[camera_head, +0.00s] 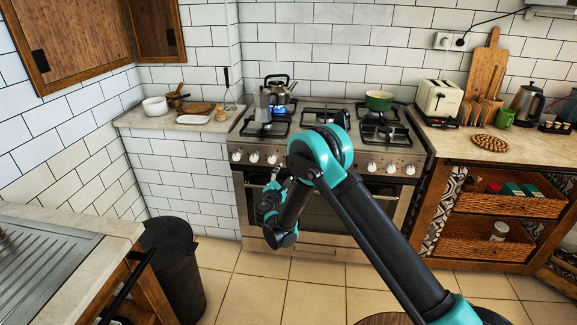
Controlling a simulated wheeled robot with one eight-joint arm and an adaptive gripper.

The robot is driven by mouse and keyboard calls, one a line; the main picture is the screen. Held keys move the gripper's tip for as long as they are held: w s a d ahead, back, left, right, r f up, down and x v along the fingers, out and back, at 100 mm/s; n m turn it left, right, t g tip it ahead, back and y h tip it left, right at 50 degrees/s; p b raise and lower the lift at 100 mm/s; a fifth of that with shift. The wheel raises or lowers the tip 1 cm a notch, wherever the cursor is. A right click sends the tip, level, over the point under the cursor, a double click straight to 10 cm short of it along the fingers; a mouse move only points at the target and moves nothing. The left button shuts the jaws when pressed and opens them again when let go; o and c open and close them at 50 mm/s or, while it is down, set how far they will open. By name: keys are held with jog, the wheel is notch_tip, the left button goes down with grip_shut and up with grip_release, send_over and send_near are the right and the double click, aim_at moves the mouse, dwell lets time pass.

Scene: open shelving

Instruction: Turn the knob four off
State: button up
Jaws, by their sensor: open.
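The stove (318,225) stands against the tiled back wall, with a row of white knobs along its front panel. Several knobs show: some at the left, such as this knob (254,157), and some at the right, such as this knob (391,168). My arm hides the middle of the row, so I cannot tell which knob is knob four. My gripper (284,181) is open, small in view and partly hidden by my arm, just below the left-middle knobs. I cannot tell whether it touches one.
A kettle (280,93) and a moka pot (262,105) stand on the left burners. A green pot (379,101) is at the rear right. The oven handle lies below the knobs. A dark bin (172,265) stands at left; floor before the stove is clear.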

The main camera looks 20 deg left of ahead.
jog(key=w+a, duration=0.1)
jog(key=w, duration=0.7)
jog(key=shift+w, duration=0.15)
jog(key=shift+c, duration=0.4)
jog(key=c, duration=1.1)
jog(key=shift+m, duration=0.4)
jog(key=m, duration=0.4)
jog(key=m+g, duration=0.1)
jog(key=m, duration=0.3)
jog(key=m+y, duration=0.1)
jog(key=m, duration=0.3)
jog(key=shift+d+r, duration=0.1)
jog(key=shift+r, duration=0.15)
